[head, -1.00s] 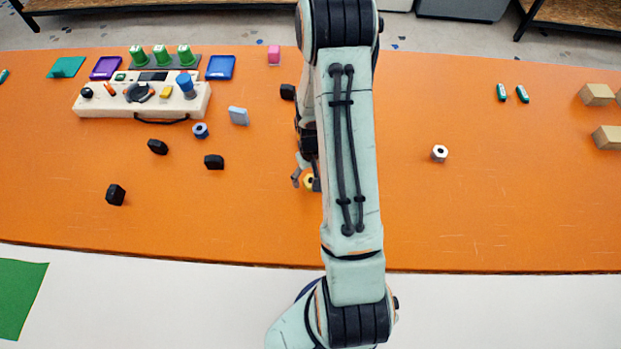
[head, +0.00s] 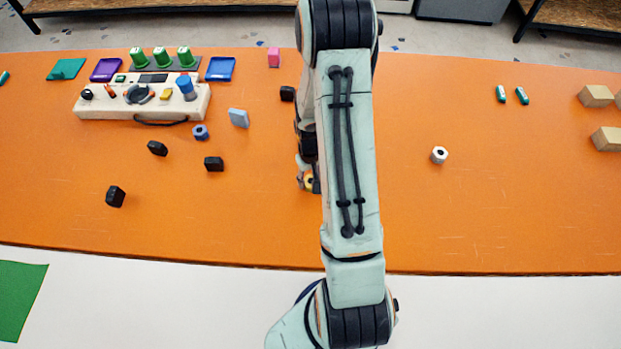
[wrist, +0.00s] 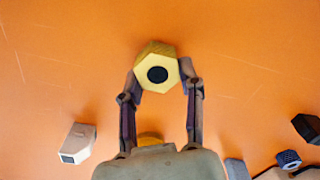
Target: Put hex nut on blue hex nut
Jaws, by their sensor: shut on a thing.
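A yellow hex nut (wrist: 157,71) with a dark round hole sits between the two fingertips of my gripper (wrist: 160,82) in the wrist view, and the fingers are shut on it. In the head view the yellow nut (head: 309,181) and my gripper (head: 307,178) are partly hidden behind my arm. A blue hex nut (head: 200,132) lies on the orange table, left of my gripper and in front of the white control box; it also shows at the lower right of the wrist view (wrist: 288,159).
A white hex nut (head: 439,154) lies to the right on the table (head: 500,215). Black blocks (head: 214,163) and a light blue block (head: 238,117) lie near the blue nut. The control box (head: 100,104) stands behind it. The table right of my arm is mostly clear.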

